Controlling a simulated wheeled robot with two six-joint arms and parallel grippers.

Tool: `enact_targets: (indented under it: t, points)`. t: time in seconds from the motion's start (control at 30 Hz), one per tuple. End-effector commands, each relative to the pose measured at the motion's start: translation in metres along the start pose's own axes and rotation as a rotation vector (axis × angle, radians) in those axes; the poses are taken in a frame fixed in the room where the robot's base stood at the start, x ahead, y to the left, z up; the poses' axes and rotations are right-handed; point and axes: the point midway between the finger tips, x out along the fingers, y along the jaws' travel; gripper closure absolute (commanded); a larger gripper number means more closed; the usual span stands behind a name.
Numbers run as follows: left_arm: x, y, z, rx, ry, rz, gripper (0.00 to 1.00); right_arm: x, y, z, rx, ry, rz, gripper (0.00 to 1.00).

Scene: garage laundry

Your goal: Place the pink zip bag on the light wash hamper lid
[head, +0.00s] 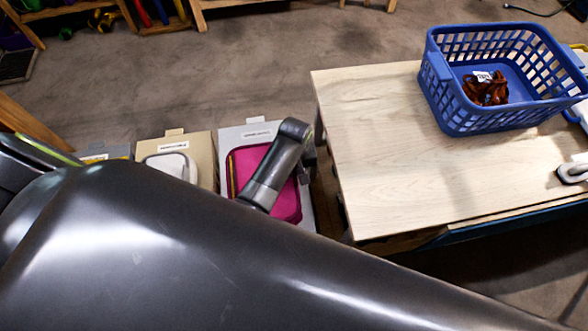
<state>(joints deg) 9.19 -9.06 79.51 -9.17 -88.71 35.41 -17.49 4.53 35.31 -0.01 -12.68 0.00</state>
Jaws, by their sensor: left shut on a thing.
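The pink zip bag (240,163) is a flat magenta pouch with rounded corners and a yellowish strip near its left edge. It appears over the white hamper lid (229,135), the rightmost of the row of hampers; I cannot tell whether it rests on the lid or hangs just above. The label there is too small to read. My left gripper (272,172) is over the bag and shut on it. Its fingertips are hidden by my own arm, which also covers the lower part of the hampers.
Left of the white hamper stands a beige hamper (203,147) with a white item (172,165) on top. To the right is a wooden table (375,140) with a blue basket (455,118) holding a brown item. Open floor lies behind the hampers.

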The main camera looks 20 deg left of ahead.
Motion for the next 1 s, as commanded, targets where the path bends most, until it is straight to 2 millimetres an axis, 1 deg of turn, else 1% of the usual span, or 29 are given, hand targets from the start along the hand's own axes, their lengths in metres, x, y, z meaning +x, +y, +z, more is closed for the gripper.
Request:
enact_targets:
  t: [0.07, 0.17, 0.47, 0.5, 0.67, 0.9, 1.0]
  points:
    - [0.0081, -0.0002, -0.0003, 0.000, 0.000, -0.001, 1.00, 0.0001, -0.0008, -0.0077, -0.001, 0.011, -0.001, 0.61]
    - [0.0125, 0.0000, -0.0003, 0.000, 0.001, 0.000, 1.00, 0.0001, -0.0011, -0.0120, -0.001, 0.018, -0.002, 0.61]
    - [0.0145, 0.0002, -0.0001, -0.001, 0.001, 0.000, 1.00, 0.0008, -0.0011, -0.0095, -0.001, 0.015, -0.001, 0.61]
    - [0.0154, 0.0002, 0.0001, -0.001, 0.000, 0.001, 0.89, 0.0009, -0.0010, -0.0088, -0.001, 0.014, -0.001, 0.61]
    - [0.0148, 0.0001, 0.0000, -0.001, 0.000, 0.001, 0.69, 0.0005, -0.0009, -0.0067, -0.001, 0.011, -0.001, 0.61]
    - [0.0146, 0.0001, 0.0001, -0.001, 0.000, 0.001, 0.69, 0.0004, -0.0007, -0.0056, 0.000, 0.010, -0.001, 0.61]
    - [0.0113, 0.0002, 0.0000, -0.001, 0.000, 0.001, 0.69, -0.0006, -0.0006, -0.0056, 0.000, 0.009, -0.001, 0.61]
